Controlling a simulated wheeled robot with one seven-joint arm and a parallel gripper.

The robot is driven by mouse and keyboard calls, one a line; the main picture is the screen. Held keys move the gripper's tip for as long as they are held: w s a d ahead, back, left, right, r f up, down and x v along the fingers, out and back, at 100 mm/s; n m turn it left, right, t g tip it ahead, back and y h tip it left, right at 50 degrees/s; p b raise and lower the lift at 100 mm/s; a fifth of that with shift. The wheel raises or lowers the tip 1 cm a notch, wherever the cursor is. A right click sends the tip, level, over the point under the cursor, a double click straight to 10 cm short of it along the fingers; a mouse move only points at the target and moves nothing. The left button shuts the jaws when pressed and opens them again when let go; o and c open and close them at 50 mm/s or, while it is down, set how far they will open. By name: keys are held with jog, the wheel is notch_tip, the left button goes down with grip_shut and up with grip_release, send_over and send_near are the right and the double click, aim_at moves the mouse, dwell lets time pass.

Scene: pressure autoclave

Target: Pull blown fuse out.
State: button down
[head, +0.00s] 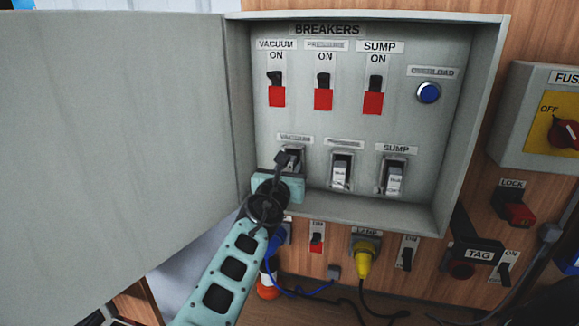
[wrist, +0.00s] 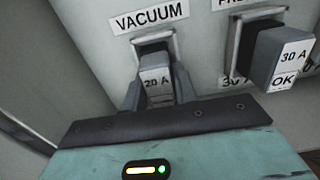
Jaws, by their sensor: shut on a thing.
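The breaker box (head: 490,120) is open, with a row of fuses low on its panel under labels. My gripper (head: 287,160) is at the left one, under VACUUM. In the wrist view my gripper (wrist: 153,92) is shut on the vacuum fuse (wrist: 155,78), a grey block marked 20 A. The fuse's far end is at its socket (wrist: 152,47); I cannot tell how deep it sits. The lower part of its face is hidden by my gripper. The middle fuse (head: 341,174), marked 30 A and OK (wrist: 280,55), and the sump fuse (head: 393,177) stand to the right.
The box's open door (head: 120,130) fills the left side. Above the fuses are red breaker switches (head: 323,95) and a blue overload button (head: 428,92). A yellow plug (head: 363,260) and cables hang below. The fuse switch box (head: 520,120) is at the right.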

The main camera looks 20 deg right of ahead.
jog(key=shift+s+a, duration=0.1)
jog(key=v, duration=0.6)
dwell(0.6)
